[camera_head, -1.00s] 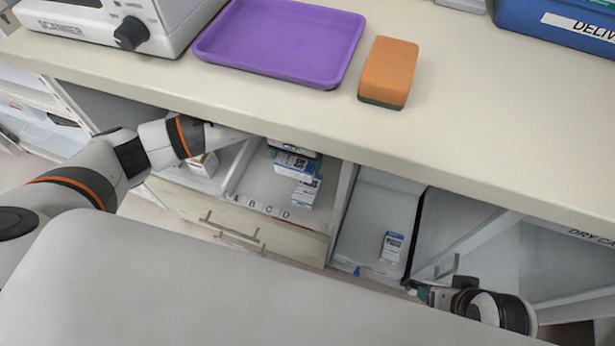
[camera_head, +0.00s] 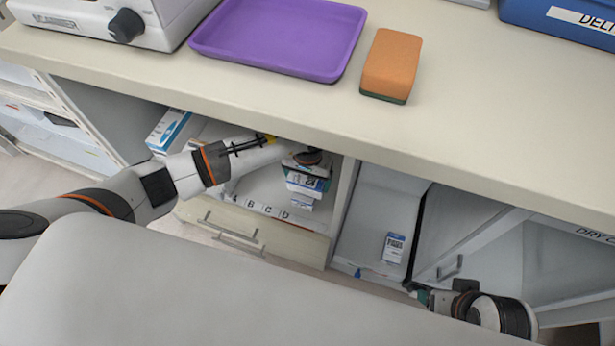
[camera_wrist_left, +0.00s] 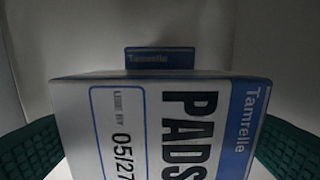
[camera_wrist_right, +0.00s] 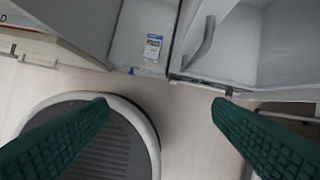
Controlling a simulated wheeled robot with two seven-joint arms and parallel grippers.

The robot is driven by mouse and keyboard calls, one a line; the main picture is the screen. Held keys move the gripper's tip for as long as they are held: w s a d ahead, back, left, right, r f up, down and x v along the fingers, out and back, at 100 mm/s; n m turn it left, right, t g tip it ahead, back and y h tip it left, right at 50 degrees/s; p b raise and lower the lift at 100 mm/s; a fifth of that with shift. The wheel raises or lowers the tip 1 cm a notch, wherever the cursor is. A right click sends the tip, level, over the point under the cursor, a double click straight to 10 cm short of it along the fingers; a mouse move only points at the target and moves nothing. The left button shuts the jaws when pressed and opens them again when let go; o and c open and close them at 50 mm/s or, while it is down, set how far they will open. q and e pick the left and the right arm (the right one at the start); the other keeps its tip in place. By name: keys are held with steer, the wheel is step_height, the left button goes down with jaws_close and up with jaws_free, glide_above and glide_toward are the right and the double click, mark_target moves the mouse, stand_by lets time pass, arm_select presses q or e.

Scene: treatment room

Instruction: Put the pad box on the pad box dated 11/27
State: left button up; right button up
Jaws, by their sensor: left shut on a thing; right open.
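My left gripper (camera_head: 308,160) is inside the open compartment under the counter, shut on a white-and-blue pad box (camera_wrist_left: 160,128). The box reads "PADS", "Tamrelle" and a date that starts "05/27". A second Tamrelle box (camera_wrist_left: 160,58) shows behind it. Another pads box (camera_head: 394,247) lies in the compartment to the right and also shows in the right wrist view (camera_wrist_right: 153,46). My right gripper (camera_wrist_right: 160,106) is open and empty above the floor.
The counter above holds a purple tray (camera_head: 278,38), an orange sponge (camera_head: 390,62), a scanner (camera_head: 95,18) and a blue bin (camera_head: 560,18). Labels A to D (camera_head: 268,209) line the compartment's front edge. A blue-and-white box (camera_head: 172,128) stands at the left.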

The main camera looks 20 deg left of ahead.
arm_select(q)
steer(key=shift+f, duration=0.1)
steer(key=o, duration=0.9)
arm_select(e)
steer(key=shift+w+a+t, duration=0.1)
steer(key=shift+w+t, duration=0.2)
steer(key=shift+w, duration=0.25)
steer(key=shift+r, duration=0.1)
arm_select(q)
step_height(320, 180, up, 8)
steer(key=shift+f+p, duration=0.1)
steer(key=shift+p, duration=0.75)
arm_select(e)
steer(key=shift+s+r, duration=0.55)
steer(key=shift+r, duration=0.15)
